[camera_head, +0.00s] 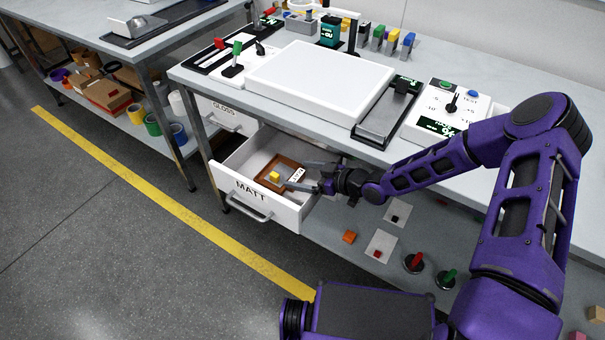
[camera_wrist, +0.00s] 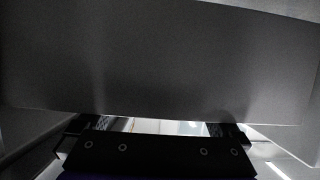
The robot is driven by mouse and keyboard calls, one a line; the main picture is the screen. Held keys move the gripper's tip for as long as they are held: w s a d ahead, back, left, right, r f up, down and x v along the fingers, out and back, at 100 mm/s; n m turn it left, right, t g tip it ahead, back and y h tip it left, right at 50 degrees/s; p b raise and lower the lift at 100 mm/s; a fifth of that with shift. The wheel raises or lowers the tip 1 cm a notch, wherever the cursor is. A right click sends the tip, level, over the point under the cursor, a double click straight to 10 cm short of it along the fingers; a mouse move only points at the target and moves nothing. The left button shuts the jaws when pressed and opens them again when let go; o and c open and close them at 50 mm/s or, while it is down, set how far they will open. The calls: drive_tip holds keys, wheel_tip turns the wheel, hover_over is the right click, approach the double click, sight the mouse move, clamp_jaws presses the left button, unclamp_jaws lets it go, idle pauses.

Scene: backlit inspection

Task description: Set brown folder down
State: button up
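The brown folder (camera_head: 268,184) lies in the open drawer marked MATT (camera_head: 262,212). It looks like a brown border around a grey middle, with a yellow block (camera_head: 274,176) on it and a white label (camera_head: 297,174) at its right side. My gripper (camera_head: 296,174) reaches in from the right, its fingers spread apart on either side of the label. I see no clear contact with the folder. In the wrist view my fingers (camera_wrist: 160,129) stand wide apart with a bright strip between them, under a large dark surface I cannot identify.
The bench top (camera_head: 290,118) overhangs the back of the drawer. A drawer marked GLOSS (camera_head: 224,113) is behind it on the left. A lower shelf (camera_head: 340,222) to the right holds small blocks and a red and a green knob. A yellow floor line (camera_head: 165,198) runs in front.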

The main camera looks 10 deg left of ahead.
drive_tip(key=shift+r+p, duration=0.6)
drive_tip(key=shift+p, duration=0.05)
drive_tip(key=shift+d+r, duration=0.25)
drive_tip(key=v, duration=0.7)
drive_tip(key=shift+f+p, duration=0.15)
drive_tip(key=shift+p, duration=0.15)
drive_tip(key=shift+a, duration=0.1)
